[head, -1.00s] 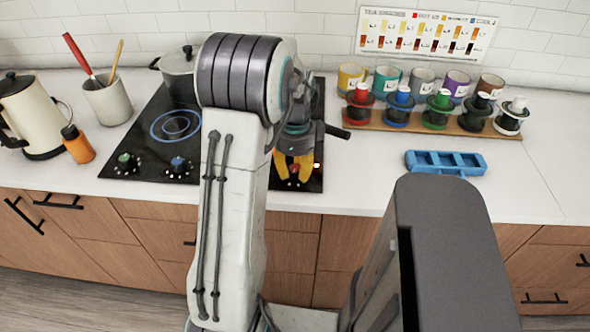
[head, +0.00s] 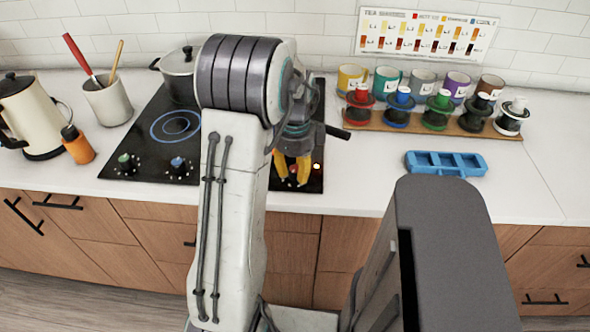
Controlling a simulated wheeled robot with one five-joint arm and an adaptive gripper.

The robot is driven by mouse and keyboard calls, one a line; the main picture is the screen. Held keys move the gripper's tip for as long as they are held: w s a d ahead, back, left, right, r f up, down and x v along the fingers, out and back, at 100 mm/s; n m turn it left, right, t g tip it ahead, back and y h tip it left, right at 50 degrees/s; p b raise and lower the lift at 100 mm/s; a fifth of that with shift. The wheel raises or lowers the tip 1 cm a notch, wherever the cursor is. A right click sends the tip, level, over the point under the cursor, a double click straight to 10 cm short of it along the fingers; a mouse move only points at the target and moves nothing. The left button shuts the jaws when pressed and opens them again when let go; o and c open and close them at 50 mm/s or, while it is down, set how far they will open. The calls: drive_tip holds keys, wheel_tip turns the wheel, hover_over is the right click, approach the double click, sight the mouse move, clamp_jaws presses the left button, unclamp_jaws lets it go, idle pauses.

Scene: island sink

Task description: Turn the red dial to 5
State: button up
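My gripper (head: 292,181) has yellow fingers and points down at the right front part of the black stove top (head: 142,150). The red dial (head: 294,170) shows only as a small bit of red between the fingers. The fingers stand on either side of it; whether they touch it is too small to tell. The dial's pointer and number marks are hidden.
My arm hides the middle of the stove. A blue tray (head: 445,163) and a wooden rack (head: 395,124) of coloured holders lie to the right. The counter between stove and tray is clear.

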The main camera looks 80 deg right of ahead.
sight(295, 169)
drive_tip(key=o, duration=0.5)
wheel_tip(295, 169, up, 12)
drive_tip(key=shift+f, duration=0.1)
idle(0.6)
idle(0.8)
